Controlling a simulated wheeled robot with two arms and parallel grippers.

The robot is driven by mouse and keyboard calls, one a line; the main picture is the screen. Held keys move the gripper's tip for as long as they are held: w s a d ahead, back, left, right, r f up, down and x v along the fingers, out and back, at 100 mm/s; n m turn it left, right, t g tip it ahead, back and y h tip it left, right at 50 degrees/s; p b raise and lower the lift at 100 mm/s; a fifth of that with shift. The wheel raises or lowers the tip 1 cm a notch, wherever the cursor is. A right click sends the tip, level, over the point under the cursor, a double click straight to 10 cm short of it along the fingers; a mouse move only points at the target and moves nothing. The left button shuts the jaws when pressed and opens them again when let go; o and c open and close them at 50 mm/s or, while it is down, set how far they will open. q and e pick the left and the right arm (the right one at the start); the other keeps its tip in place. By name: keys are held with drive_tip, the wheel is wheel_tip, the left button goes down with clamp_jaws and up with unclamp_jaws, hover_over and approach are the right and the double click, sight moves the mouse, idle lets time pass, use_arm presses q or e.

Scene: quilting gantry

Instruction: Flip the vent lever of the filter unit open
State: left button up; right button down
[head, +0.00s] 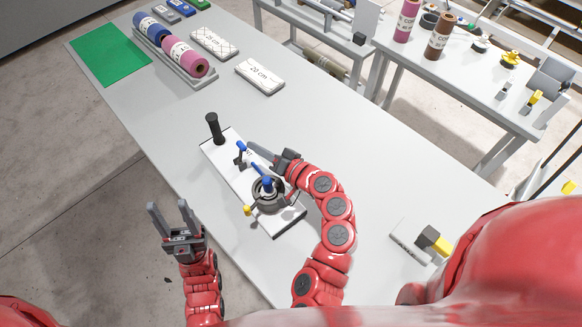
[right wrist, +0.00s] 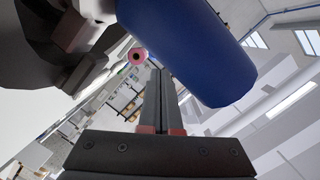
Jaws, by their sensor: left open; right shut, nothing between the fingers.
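The filter unit is a white plate (head: 222,153) on the table with a round grey housing (head: 270,195) and a black upright post (head: 214,130). Two blue-handled parts show on it: one near the middle (head: 241,148) and one above the housing (head: 266,183); I cannot tell which is the vent lever. My right gripper (head: 252,147) is shut and empty beside the middle blue part. In the right wrist view, a large blue handle (right wrist: 195,45) is close beside the shut fingers (right wrist: 160,75); contact is unclear. My left gripper (head: 168,208) is open and empty, left of the unit.
A small yellow part (head: 247,210) sticks out at the unit's left side. A grey tray (head: 185,76) with spools, white blocks (head: 259,74) and a green mat (head: 108,52) are at the far end. The table between is clear.

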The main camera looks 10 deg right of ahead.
drive_tip(key=p+v, duration=0.1)
drive_tip(key=v, duration=1.3)
drive_tip(key=shift+s+d, duration=0.15)
drive_tip(key=shift+s, duration=0.1)
